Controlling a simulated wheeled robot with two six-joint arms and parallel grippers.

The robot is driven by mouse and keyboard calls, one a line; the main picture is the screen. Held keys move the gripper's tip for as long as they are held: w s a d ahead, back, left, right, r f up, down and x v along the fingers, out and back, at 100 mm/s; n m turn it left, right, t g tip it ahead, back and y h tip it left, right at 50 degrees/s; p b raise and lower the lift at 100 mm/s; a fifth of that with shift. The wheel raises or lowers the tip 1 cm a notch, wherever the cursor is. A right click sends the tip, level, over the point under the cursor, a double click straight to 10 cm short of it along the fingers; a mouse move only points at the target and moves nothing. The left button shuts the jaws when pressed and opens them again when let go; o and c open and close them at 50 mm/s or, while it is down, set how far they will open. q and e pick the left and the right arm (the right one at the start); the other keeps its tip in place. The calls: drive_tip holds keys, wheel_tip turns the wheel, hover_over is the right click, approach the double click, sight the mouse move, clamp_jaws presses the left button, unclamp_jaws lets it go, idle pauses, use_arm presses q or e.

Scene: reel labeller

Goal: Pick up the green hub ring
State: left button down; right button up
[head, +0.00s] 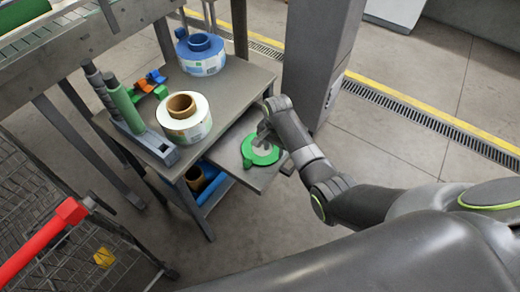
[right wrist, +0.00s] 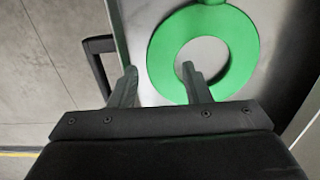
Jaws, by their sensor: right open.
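The green hub ring (head: 247,149) lies flat on a grey pull-out shelf (head: 258,181) at the side of the workbench. In the right wrist view the green ring (right wrist: 245,48) fills the upper right, with bare grey metal showing through its hole. My right gripper (head: 263,138) is over the ring and partly hides it in the head view. In the right wrist view my right gripper (right wrist: 160,80) is open and empty. One finger appears beyond the ring's left edge, the other over its hole. I cannot tell its height above the shelf. My left gripper is not in view.
The bench top holds a white label reel (head: 184,124), a blue reel (head: 202,58), orange and green clips, and a rack with green and grey rolls (head: 125,108). A grey column (head: 318,55) stands behind the shelf. A wire cart with red handle (head: 45,240) is at lower left.

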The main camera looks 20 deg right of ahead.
sight(274, 157)
drive_tip(key=shift+f, duration=1.6)
drive_tip(key=shift+f, duration=0.1)
drive_tip(key=c, duration=0.8)
wheel_tip(274, 157, up, 10)
drive_tip(key=shift+r, duration=0.15)
